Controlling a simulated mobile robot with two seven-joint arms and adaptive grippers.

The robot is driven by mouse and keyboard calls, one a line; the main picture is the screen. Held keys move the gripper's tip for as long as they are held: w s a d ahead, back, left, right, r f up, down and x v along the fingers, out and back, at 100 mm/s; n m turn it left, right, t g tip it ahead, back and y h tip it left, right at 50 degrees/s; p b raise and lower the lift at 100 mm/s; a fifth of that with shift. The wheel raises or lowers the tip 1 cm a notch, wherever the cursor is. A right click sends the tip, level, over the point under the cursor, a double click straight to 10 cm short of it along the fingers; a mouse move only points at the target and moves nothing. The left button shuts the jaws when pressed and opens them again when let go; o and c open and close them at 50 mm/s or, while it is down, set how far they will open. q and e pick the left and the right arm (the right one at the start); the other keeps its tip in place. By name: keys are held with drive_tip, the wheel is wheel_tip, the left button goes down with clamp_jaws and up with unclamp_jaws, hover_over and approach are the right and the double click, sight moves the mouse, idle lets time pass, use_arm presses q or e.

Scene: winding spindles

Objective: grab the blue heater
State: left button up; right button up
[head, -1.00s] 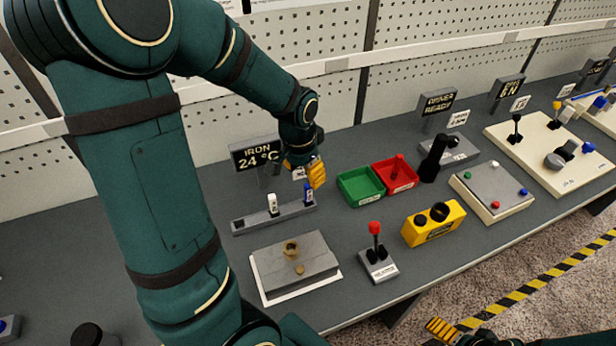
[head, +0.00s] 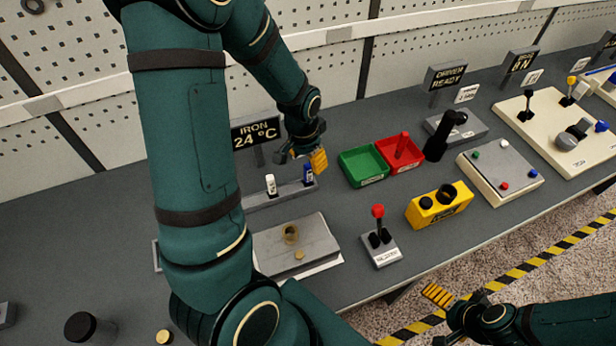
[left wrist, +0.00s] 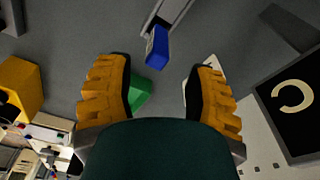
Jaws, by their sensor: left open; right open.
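The blue heater (head: 308,174) stands upright on a grey bar-shaped rack (head: 284,194), to the right of a white heater (head: 271,186). My left gripper (head: 301,158) is open and empty, just above and behind the blue heater in the head view. In the left wrist view, the blue heater (left wrist: 158,47) lies ahead of the spread fingertips (left wrist: 160,78), about centred between them and apart from both. My right gripper (head: 438,318) is open and empty, low at the table's front edge, far from the heater.
A green bin (head: 362,168) and a red bin (head: 400,155) sit right of the rack. The IRON 24 °C sign (head: 256,133) stands behind it. A grey block with brass parts (head: 300,245), a red-knobbed joystick (head: 380,245) and a yellow box (head: 438,208) stand in front.

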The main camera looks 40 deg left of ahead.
sight(308, 172)
use_arm(q)
drive_tip(key=f, duration=0.4)
drive_tip(key=shift+s+d+f+b, duration=0.15)
drive_tip(key=shift+s+d+b, duration=0.05)
drive_tip(key=shift+b, duration=0.1)
drive_tip(key=shift+w+f, duration=0.15)
drive_tip(key=shift+f, duration=0.4)
drive_tip(key=shift+c, duration=0.4)
clamp_jaws()
